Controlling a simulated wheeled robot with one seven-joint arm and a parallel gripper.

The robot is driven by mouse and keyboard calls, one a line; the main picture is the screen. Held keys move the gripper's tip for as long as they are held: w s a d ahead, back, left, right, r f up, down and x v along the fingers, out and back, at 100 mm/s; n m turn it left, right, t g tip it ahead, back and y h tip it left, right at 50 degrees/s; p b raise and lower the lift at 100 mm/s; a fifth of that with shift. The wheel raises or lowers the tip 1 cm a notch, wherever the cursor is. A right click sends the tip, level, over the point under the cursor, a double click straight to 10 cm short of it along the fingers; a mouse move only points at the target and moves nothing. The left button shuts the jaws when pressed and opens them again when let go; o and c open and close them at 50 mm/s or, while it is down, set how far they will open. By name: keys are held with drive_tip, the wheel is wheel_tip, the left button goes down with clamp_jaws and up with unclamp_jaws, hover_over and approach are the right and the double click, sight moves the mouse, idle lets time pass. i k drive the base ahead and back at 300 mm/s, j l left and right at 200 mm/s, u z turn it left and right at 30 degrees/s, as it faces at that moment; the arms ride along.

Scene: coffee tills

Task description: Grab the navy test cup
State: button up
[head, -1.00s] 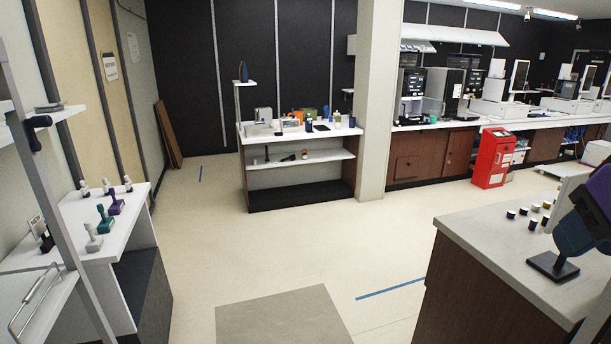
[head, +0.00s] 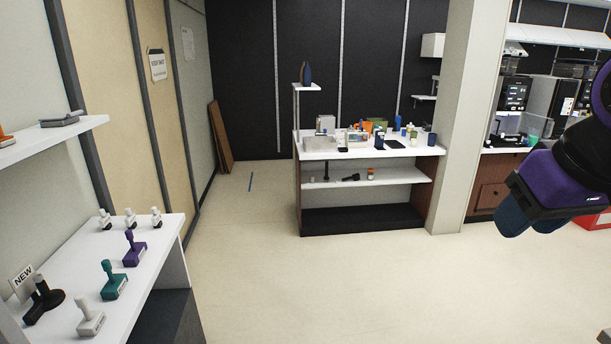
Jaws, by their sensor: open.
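A small dark navy cup (head: 432,139) stands upright near the right end of the white-topped counter across the room. It is small at this distance, so I cannot make out details. Another dark blue item (head: 379,143) stands left of it, nearer the counter's front edge. My gripper (head: 530,222) hangs at the right edge of the head view, purple and black with dark blue ends. It is open, well to the right and much nearer to me than the counter, with nothing visible in it.
Bottles, boxes and a black flat pad (head: 395,144) crowd the white counter (head: 318,154). A pale pillar (head: 460,120) stands at its right end. A white table (head: 75,250) with stamp-like tools is close on the left. The floor (head: 300,280) between is clear.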

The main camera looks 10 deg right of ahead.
sight(432, 136)
drive_tip(key=i+z, duration=0.15)
drive_tip(key=i, duration=0.7)
drive_tip(key=i+j+z, duration=0.15)
drive_tip(key=i, duration=0.75)
drive_tip(key=i+l+z, duration=0.1)
drive_tip(key=i+z, duration=0.15)
drive_tip(key=i, duration=0.45)
drive_tip(key=i+z, duration=0.2)
drive_tip(key=i, duration=0.5)
drive_tip(key=i+j+z, duration=0.25)
drive_tip(key=i, duration=0.4)
drive_tip(key=l+u, duration=0.1)
drive_tip(key=u, duration=0.35)
drive_tip(key=i+l+u, duration=0.15)
drive_tip(key=l+u, duration=0.15)
drive_tip(key=i+l+u, duration=0.25)
drive_tip(key=l, duration=0.25)
drive_tip(key=l+u, duration=0.6)
drive_tip(key=l, duration=3.5)
